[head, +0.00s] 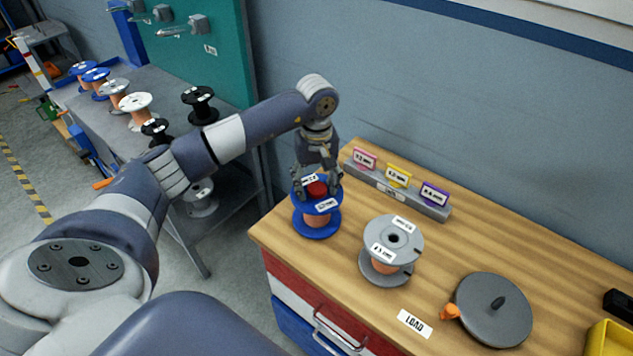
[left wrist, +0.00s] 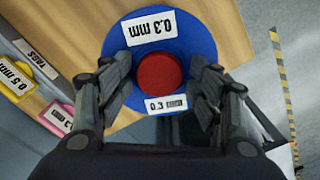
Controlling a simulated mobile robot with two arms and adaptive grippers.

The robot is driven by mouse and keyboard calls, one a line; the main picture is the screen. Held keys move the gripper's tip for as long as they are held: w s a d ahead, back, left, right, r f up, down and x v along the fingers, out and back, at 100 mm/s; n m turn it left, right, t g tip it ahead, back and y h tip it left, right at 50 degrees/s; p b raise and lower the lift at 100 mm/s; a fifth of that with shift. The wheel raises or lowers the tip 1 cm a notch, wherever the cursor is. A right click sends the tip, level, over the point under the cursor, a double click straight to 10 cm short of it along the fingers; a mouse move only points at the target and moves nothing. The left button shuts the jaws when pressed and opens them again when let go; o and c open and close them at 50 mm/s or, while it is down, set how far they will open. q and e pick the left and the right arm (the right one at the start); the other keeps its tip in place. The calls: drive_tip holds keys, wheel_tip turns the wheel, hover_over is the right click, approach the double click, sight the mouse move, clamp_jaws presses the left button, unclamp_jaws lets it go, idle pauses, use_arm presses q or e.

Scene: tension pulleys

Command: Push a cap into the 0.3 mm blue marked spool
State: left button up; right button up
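The blue spool (head: 317,228) with copper wire stands upright at the left corner of the wooden bench. In the left wrist view, its blue flange (left wrist: 200,35) carries two white labels reading 0.3 mm. A red cap (head: 317,188) sits at the centre of the top flange, and it also shows in the left wrist view (left wrist: 159,76). How deep it sits cannot be told. My left gripper (head: 317,192) is right above the spool, pointing down. Its fingers (left wrist: 160,68) stand apart on either side of the cap, with blue flange showing in between. My right gripper is out of view.
A grey spool (head: 381,265) stands to the right, near a LOAD label (head: 414,323) and a dark grey disc (head: 493,310) with an orange knob. A grey tag holder (head: 400,190) runs behind. Several spools stand on the shelf (head: 95,118) at left.

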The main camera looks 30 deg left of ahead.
use_arm(q)
drive_tip(key=shift+r, duration=0.15)
wheel_tip(320, 180, up, 12)
idle(0.6)
drive_tip(key=shift+f, duration=0.25)
